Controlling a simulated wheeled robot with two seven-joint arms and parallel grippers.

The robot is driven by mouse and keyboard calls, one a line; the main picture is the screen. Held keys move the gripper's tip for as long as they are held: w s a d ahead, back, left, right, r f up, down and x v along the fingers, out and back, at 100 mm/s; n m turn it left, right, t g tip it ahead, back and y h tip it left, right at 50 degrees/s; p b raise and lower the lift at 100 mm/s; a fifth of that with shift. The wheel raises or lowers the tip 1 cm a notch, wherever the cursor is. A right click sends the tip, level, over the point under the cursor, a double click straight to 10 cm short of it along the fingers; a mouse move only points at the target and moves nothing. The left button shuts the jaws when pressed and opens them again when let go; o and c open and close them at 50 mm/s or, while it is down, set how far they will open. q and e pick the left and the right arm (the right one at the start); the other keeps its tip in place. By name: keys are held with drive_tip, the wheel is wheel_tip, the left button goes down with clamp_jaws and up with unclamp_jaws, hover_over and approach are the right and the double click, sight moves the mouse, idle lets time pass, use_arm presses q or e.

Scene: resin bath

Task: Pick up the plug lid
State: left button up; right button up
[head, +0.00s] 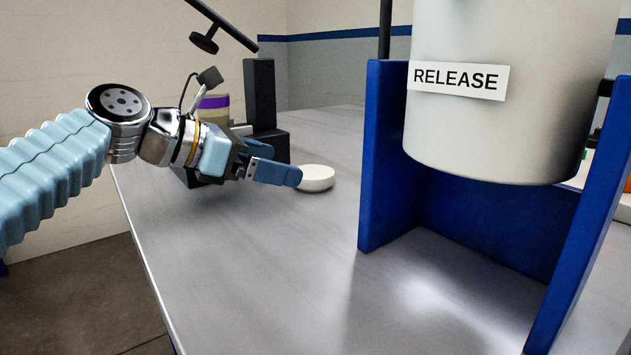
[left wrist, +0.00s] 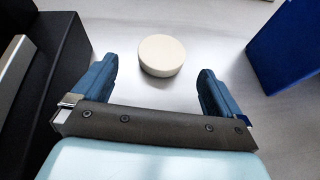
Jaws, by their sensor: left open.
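The plug lid is a small white round disc (head: 317,178) lying flat on the grey table in the head view. In the left wrist view the plug lid (left wrist: 161,56) lies just beyond the fingertips, roughly centred between them. My left gripper (head: 292,177) is open and empty, low over the table, with its blue fingers pointing at the lid. Its two fingers also show spread apart in the left wrist view (left wrist: 158,78). In the head view the near finger slightly overlaps the lid's left edge. My right gripper is in neither view.
A blue stand (head: 384,160) holds a large white cylinder (head: 500,130) with a RELEASE label (head: 458,80), right of the lid. A black stand (head: 262,95) and a container with a purple band (head: 214,103) are behind my left gripper. The table front is clear.

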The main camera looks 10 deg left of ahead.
sight(307, 173)
use_arm(q)
drive_tip(key=b+x, duration=0.1)
drive_tip(key=x, duration=0.5)
drive_tip(key=shift+s+d+f, duration=0.15)
drive_tip(key=shift+f, duration=0.05)
drive_tip(key=shift+c, duration=0.2)
drive_tip(key=c, duration=1)
drive_tip(key=shift+r, duration=0.15)
